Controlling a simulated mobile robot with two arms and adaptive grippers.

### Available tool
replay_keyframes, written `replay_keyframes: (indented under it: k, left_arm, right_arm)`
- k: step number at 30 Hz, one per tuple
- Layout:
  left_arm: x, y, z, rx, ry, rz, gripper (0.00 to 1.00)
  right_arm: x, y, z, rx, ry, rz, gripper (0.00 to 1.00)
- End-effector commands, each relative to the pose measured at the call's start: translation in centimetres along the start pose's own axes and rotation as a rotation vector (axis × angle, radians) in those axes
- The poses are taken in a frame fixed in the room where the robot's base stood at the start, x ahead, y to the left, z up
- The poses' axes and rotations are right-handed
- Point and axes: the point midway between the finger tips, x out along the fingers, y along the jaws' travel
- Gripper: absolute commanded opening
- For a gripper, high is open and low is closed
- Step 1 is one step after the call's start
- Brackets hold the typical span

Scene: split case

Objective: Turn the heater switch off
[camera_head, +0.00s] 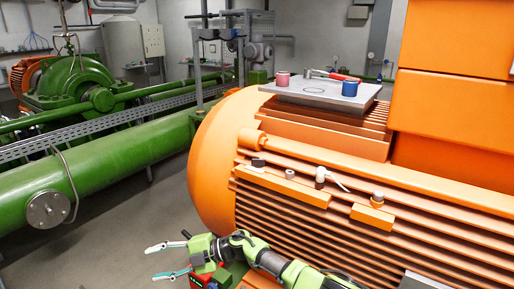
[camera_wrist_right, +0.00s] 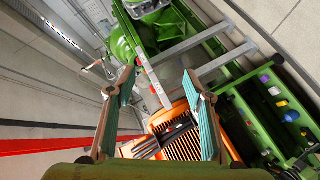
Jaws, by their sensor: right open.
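No switch is labelled heater in these views, so I cannot tell which control it is. A row of controls sits on the side ledge of the large orange finned machine (camera_head: 300,230): a dark knob (camera_head: 258,162), a small grey knob (camera_head: 289,173), a lever with a pale handle (camera_head: 335,179) and a grey-capped knob (camera_head: 377,197). My right gripper (camera_head: 167,261) is open and empty, left of and below these controls, pointing left. Its two spread fingers also show in the right wrist view (camera_wrist_right: 158,80). My left gripper is not in view.
A grey plate (camera_head: 325,92) on the machine carries a pink cup (camera_head: 283,78), a blue cup (camera_head: 349,88) and a red-handled tool (camera_head: 340,76). A thick green pipe (camera_head: 110,160) runs at left. Grey floor (camera_head: 130,225) lies open between pipe and machine.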

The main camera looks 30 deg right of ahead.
Motion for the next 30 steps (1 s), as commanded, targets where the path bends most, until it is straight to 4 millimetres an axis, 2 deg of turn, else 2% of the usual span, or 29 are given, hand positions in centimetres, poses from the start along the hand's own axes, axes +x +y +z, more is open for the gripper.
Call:
replay_keyframes:
  k: [1, 3, 5, 8, 11, 12, 15, 18, 21, 23, 26, 30]
  left_arm:
    - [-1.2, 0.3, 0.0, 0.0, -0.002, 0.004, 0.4]
    - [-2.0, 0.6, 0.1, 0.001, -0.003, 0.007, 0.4]
    - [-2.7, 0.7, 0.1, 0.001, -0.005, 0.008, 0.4]
    - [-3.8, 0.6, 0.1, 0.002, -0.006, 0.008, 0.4]
    - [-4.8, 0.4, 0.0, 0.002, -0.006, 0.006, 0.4]
    - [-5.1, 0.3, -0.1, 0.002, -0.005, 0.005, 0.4]
    - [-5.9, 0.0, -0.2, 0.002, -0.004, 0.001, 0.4]
    - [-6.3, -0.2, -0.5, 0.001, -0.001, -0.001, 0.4]
    - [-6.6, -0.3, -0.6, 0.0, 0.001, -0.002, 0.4]
    - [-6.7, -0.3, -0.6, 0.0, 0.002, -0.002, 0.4]
    - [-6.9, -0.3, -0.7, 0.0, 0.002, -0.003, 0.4]
    - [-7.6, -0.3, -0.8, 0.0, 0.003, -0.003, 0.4]
  right_arm:
    - [-1.1, 4.3, -1.8, -0.126, 0.039, -0.089, 0.47]
    - [-3.0, 7.5, -3.4, -0.267, 0.065, -0.237, 0.47]
    - [-5.3, 10.0, -4.0, -0.371, 0.056, -0.373, 0.47]
    - [-10.6, 14.2, -3.7, -0.511, -0.027, -0.611, 0.47]
    - [-17.4, 19.1, -2.9, -0.591, -0.182, -0.827, 0.47]
    - [-20.4, 21.0, -2.6, -0.606, -0.255, -0.902, 0.47]
    - [-27.2, 25.5, -2.5, -0.61, -0.442, -1.047, 0.47]
    - [-32.6, 28.8, -3.0, -0.587, -0.598, -1.134, 0.47]
    - [-36.1, 30.7, -3.5, -0.561, -0.699, -1.18, 0.47]
    - [-37.1, 31.3, -3.7, -0.551, -0.732, -1.194, 0.47]
    - [-37.7, 31.2, -3.4, -0.543, -0.751, -1.205, 0.47]
    - [-37.5, 30.0, -2.0, -0.541, -0.75, -1.207, 0.47]
